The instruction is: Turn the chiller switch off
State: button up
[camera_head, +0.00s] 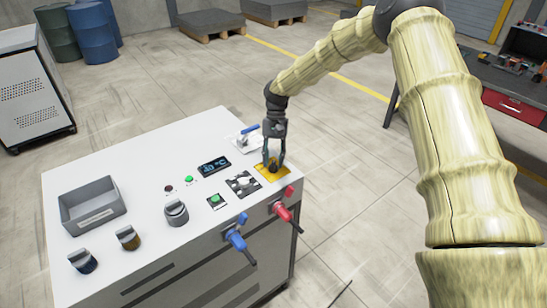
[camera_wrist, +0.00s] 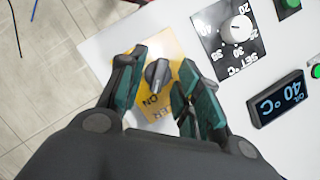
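The chiller switch is a dark rotary knob (camera_wrist: 157,73) on a yellow plate (camera_wrist: 178,50). In the wrist view, the letters "ER" and "ON" show on the plate, partly covered by my fingers. In the wrist view, my open gripper (camera_wrist: 160,82) has one finger on each side of the knob, with gaps visible. Whether the fingertips touch the plate cannot be told.
Next to the plate are a set-temperature dial (camera_head: 242,182) and a display (camera_head: 214,167) reading about 40 °C. A blue-handled valve (camera_head: 250,129) stands behind. Red (camera_head: 283,211) and blue (camera_head: 236,239) handles stick out in front. A grey bin (camera_head: 92,204) sits at left.

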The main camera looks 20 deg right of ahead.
jog(key=shift+f, duration=0.3)
jog(key=shift+s, duration=0.1)
grip_shut()
